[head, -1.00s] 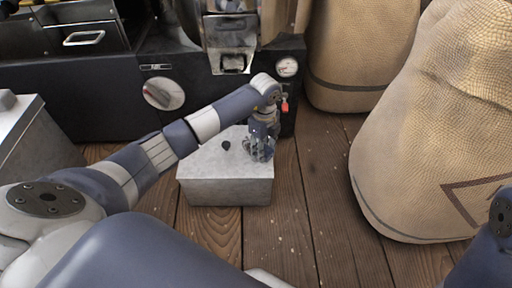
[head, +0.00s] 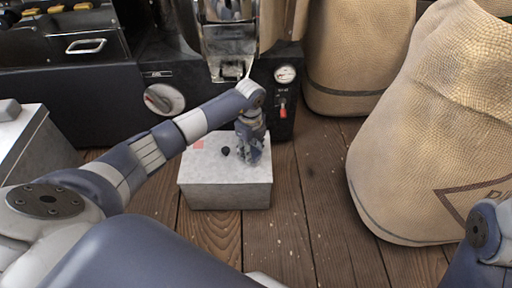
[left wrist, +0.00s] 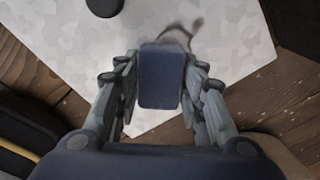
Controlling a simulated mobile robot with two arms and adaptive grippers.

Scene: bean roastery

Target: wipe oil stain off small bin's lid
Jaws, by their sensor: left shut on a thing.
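The small bin (head: 228,196) is a grey speckled box on the wooden floor. Its lid (head: 212,170) has a small black knob (head: 226,151), which also shows at the top of the left wrist view (left wrist: 104,5). My left gripper (head: 252,155) points down over the right part of the lid. In the left wrist view its fingers are shut on a dark blue block (left wrist: 162,78). A thin brown stain (left wrist: 190,30) shows on the lid just beyond the block, partly hidden by it. I cannot tell whether the block touches the lid. My right gripper is out of view.
A black roasting machine (head: 100,95) with dials and a red-handled switch stands close behind the bin. A larger grey bin (head: 40,150) is at the left. Large burlap sacks (head: 410,150) stand at the right. A pink patch (head: 198,145) lies on the lid's far left.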

